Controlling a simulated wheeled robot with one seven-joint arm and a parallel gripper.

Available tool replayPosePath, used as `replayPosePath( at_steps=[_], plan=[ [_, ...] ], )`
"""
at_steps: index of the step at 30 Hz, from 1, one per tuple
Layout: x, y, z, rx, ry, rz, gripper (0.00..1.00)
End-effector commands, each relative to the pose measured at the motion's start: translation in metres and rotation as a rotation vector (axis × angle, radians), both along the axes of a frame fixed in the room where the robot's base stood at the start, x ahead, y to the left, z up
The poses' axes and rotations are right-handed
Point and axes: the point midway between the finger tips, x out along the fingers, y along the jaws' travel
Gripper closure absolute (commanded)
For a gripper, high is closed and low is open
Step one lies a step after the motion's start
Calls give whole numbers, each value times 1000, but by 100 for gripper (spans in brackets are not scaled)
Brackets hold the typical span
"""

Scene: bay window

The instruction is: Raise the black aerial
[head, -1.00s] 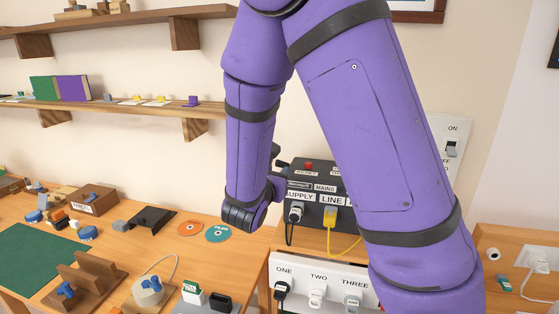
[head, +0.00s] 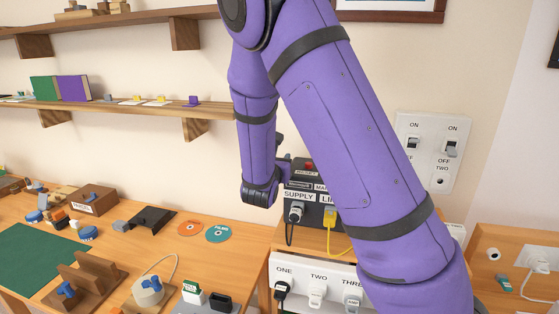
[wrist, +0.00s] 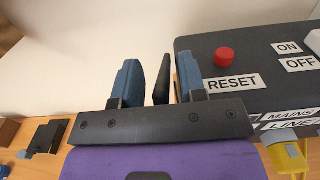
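The black aerial (wrist: 163,80) is a slim dark upright piece beside the dark control box (wrist: 215,58) in the wrist view. My gripper (wrist: 159,70) is open, with one blue-padded finger on each side of the aerial. The aerial stands nearer the right finger, and a gap shows to the left finger. Its lower end is hidden behind the gripper's body. In the head view the box (head: 303,173) is partly covered by my arm. A dark upright piece shows beside my wrist there, but I cannot tell whether it is the aerial.
The box carries a red RESET button (wrist: 225,56) and labelled switches close to the right finger. A grey plug and a yellow cable (head: 329,232) sit in its front. A labelled socket strip (head: 300,273) is below. Wall switches (head: 432,150) are at right.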

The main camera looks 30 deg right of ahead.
Motion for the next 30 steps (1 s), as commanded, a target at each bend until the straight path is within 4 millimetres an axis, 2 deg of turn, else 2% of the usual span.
replayPosePath(
  at_steps=[10, 15, 24, 30],
  plan=[
    [3, -3, 0, 0, 0, 0, 62],
    [3, -3, 0, 0, 0, 0, 100],
    [5, -3, 2, 8, 4, 0, 100],
    [21, -4, 10, 50, 42, 0, 100]
  ],
)
